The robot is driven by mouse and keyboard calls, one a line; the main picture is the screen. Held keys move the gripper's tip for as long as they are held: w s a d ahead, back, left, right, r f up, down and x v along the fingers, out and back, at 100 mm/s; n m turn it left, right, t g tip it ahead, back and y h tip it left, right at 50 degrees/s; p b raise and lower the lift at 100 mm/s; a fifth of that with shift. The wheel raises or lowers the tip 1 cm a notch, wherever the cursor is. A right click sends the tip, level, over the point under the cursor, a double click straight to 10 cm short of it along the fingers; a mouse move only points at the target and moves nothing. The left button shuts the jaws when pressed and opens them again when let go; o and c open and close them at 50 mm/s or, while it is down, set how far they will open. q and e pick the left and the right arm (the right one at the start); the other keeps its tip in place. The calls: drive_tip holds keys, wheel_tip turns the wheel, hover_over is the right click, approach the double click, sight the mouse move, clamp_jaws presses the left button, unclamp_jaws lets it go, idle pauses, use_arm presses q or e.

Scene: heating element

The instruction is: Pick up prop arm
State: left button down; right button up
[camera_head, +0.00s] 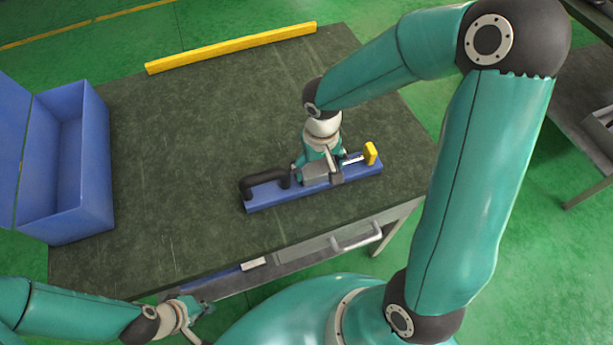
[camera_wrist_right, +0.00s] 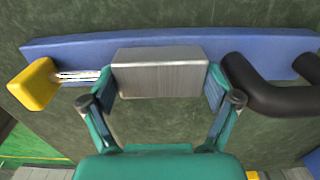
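I cannot tell for sure which thing is the prop arm. A blue bar (camera_head: 262,203) lies on the dark table, with a black handle (camera_head: 265,178) at its left, a grey metal block (camera_head: 313,173) in the middle and a yellow end piece (camera_head: 371,153) at its right. My right gripper (camera_head: 320,165) is over the block. In the right wrist view its fingers (camera_wrist_right: 160,88) stand at both ends of the metal block (camera_wrist_right: 160,72) and seem to touch it. My left gripper (camera_head: 203,318) is low by the table's front edge, away from the bar, its fingers small and unclear.
A long yellow bar (camera_head: 232,47) lies along the table's back edge. An open blue box (camera_head: 80,160) stands at the left. A drawer with a pale handle (camera_head: 357,237) is at the table front. The table (camera_head: 180,150) is clear between box and blue bar.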

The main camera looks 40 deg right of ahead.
drive_tip(key=c, duration=0.8)
drive_tip(key=shift+c, duration=0.2)
drive_tip(key=shift+r, duration=0.25)
